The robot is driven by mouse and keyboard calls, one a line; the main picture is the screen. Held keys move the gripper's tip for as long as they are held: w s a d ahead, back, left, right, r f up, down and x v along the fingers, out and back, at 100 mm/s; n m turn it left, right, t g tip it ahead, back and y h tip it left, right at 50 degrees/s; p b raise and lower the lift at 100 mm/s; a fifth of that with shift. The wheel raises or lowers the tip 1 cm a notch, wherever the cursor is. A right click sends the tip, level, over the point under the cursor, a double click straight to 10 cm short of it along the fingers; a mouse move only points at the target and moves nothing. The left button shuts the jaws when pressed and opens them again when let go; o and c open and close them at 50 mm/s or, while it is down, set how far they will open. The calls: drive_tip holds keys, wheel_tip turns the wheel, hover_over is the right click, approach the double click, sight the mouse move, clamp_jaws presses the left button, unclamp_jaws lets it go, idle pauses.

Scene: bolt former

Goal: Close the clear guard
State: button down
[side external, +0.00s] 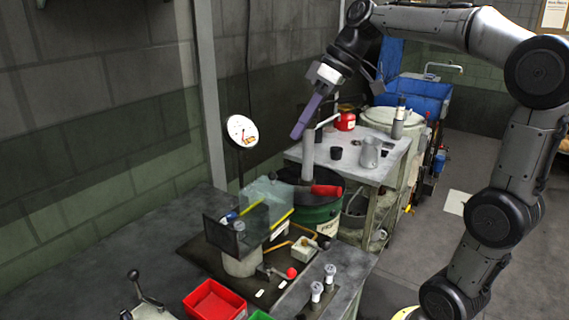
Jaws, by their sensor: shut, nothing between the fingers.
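The clear guard (268,197) is a see-through, pale greenish panel with a yellow strip along its lower edge. It stands over the small machine (241,262) on the bench, left of the middle of the side external view. A dark, tinted panel (224,237) stands at its near left. I cannot tell the guard's exact hinge angle. My gripper (298,134) is shut and empty, with its long purple fingers pointing down and left. It is in the air above and to the right of the guard, apart from it.
A red-knobbed lever (291,272) sticks out at the machine's front. A red bin (214,301) and two upright bolt-like parts (316,292) are nearer. A dark green drum (318,217) with a red-handled tool stands behind.

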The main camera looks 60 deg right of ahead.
drive_tip(key=w+d+f+m, duration=0.2)
drive_tip(key=w+d+f, duration=0.1)
drive_tip(key=d, duration=0.5)
drive_tip(key=w+d+f+m, duration=0.1)
drive_tip(key=w+d+f, duration=0.15)
drive_tip(key=d, duration=0.55)
drive_tip(key=shift+y, duration=0.3)
drive_tip(key=x, duration=0.3)
drive_tip(key=a+x, duration=0.1)
drive_tip(key=x, duration=0.7)
drive_tip(key=shift+w+a+r, duration=0.15)
drive_tip(key=shift+a+r, duration=0.05)
drive_tip(key=shift+a, duration=0.1)
drive_tip(key=shift+w+a+f, duration=0.15)
drive_tip(key=shift+a+f, duration=0.1)
drive_tip(key=shift+a, duration=0.55)
hover_over(266, 195)
drive_tip(key=a, duration=0.4)
drive_tip(key=shift+d, duration=0.15)
